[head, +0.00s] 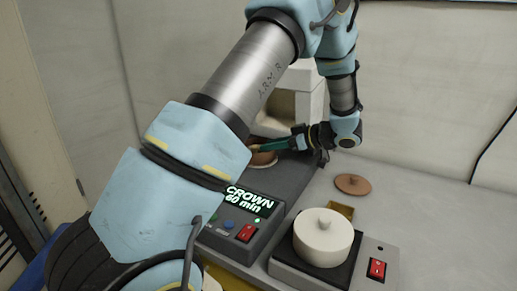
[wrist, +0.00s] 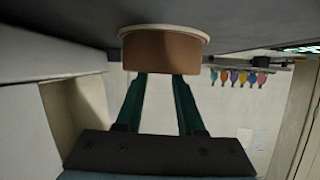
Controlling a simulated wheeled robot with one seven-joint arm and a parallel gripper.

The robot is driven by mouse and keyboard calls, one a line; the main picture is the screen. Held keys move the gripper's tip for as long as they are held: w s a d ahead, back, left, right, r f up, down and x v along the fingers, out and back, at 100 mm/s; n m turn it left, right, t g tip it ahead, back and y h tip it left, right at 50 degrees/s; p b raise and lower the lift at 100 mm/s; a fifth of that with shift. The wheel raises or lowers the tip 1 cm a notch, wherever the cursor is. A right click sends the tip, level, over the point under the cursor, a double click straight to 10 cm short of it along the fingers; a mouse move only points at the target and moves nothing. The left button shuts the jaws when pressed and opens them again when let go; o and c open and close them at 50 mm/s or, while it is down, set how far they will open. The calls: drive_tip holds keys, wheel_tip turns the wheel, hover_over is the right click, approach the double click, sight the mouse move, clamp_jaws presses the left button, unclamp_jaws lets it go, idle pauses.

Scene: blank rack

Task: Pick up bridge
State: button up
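I cannot make out a bridge in either view. My gripper (head: 268,148) reaches left over the dark grey slab, at a brown round dish (head: 262,158) partly hidden by my arm. In the wrist view the dish (wrist: 163,52) has a pale rim and stands just beyond the two teal fingers of my gripper (wrist: 160,78). The fingers are apart, with a clear gap between them. Their tips end at the dish's edge; I cannot tell whether they touch it. What is in the dish is hidden.
A pale block with an opening (head: 312,100) stands behind my gripper. A control box (head: 240,215) reads "CROWN 60 min". In front are a white lidded pot (head: 322,240) on a dark plate, a red switch (head: 377,269) and a brown lid (head: 352,184).

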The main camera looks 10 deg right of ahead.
sight(257, 146)
drive_tip(key=p+x, duration=0.1)
drive_tip(key=x, duration=0.3)
drive_tip(key=shift+a, duration=0.25)
clamp_jaws()
